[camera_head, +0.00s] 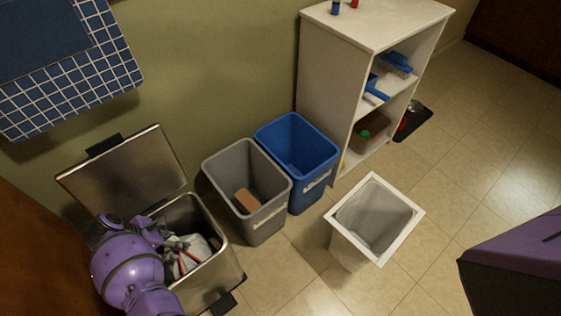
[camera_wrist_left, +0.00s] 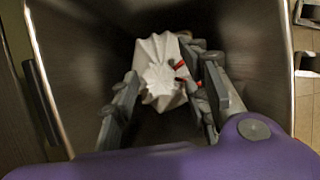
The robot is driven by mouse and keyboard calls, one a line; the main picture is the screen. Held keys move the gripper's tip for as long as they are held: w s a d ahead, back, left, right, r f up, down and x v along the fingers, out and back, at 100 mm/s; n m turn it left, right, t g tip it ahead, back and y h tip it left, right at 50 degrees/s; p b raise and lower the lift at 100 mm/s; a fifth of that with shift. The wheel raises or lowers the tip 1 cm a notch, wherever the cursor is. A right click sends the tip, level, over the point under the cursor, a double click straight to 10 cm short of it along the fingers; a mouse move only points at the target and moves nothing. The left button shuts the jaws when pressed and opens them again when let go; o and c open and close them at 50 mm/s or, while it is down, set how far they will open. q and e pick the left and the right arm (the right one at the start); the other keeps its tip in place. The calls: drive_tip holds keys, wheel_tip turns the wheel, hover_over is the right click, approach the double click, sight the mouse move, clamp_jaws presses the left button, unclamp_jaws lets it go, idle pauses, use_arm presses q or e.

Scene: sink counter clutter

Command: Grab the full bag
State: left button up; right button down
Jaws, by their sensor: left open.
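The full bag (camera_head: 191,252) is white with red ties and sits inside the open metal bin (camera_head: 226,268) at the lower left. In the left wrist view the gathered top of the bag (camera_wrist_left: 163,82) is pleated, with red ties at its right side. My left gripper (camera_wrist_left: 163,98) is open, with its fingers on either side of the bag's top, inside the bin. Whether the fingers touch the bag I cannot tell. In the head view my purple left arm hides the gripper and part of the bag. My right gripper is not in view.
The bin's lid (camera_head: 125,180) stands open against the wall. A grey bin (camera_head: 265,214) holding a brown box and a blue bin (camera_head: 314,180) stand to its right. A white-rimmed bin (camera_head: 346,243) stands on the open floor, near a white shelf (camera_head: 338,75).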

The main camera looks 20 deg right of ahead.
use_arm(q)
drive_tip(key=shift+w+d+f, duration=0.1)
drive_tip(key=shift+d+f, duration=0.1)
drive_tip(key=shift+f, duration=0.5)
drive_tip(key=shift+r, duration=0.1)
drive_tip(key=shift+c, duration=0.3)
clamp_jaws()
drive_tip(key=shift+w, duration=0.1)
